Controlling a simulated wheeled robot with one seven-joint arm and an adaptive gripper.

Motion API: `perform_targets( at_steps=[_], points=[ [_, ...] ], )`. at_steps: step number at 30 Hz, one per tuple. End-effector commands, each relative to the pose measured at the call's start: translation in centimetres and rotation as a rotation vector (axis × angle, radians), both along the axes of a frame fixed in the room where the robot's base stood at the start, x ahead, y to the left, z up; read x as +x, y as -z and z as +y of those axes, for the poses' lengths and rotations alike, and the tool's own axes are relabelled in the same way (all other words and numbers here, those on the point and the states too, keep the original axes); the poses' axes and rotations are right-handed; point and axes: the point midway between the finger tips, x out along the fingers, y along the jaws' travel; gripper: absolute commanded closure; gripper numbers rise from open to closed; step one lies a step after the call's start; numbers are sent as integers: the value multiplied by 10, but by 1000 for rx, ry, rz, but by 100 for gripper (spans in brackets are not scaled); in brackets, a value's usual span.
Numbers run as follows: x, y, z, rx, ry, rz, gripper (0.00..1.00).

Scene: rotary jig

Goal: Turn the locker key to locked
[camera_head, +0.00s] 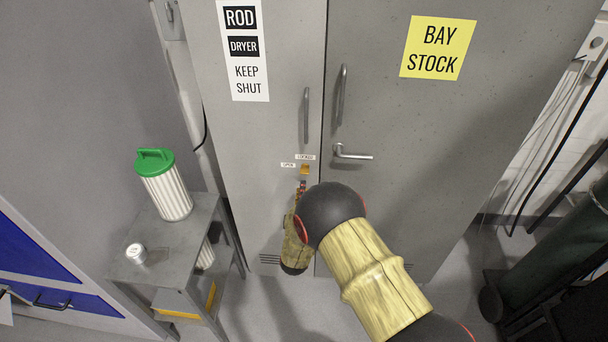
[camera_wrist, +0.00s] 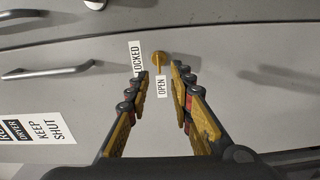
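The locker key (camera_head: 304,169) is a small brass-coloured piece on the narrow grey door. A LOCKED label (camera_head: 306,157) sits just above it and an OPEN label (camera_head: 288,165) to its left. In the wrist view the key (camera_wrist: 159,61) lies just beyond my fingertips, between the LOCKED label (camera_wrist: 138,58) and the OPEN label (camera_wrist: 162,87). My gripper (camera_wrist: 160,76) is open, with a finger on each side and a gap between them. It appears empty and apart from the key. In the head view my gripper (camera_head: 302,186) is just below the key, partly hidden by my arm. The key's exact angle is hard to tell.
A long handle (camera_head: 306,114) is on the narrow door. The wider BAY STOCK door has a long handle (camera_head: 341,94) and a lever (camera_head: 352,154). A grey cart (camera_head: 176,243) with a green-lidded canister (camera_head: 165,187) stands left. A dark green cylinder (camera_head: 555,255) stands right.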

Motion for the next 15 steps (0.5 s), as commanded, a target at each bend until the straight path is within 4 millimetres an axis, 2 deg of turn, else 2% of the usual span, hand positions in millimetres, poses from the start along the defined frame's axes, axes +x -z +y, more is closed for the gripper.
perform_targets(
  at_steps=[5,15],
  points=[
    [8,-2,0,-45,0,-4,77],
    [58,-1,-3,-43,1,-2,77]
  ],
)
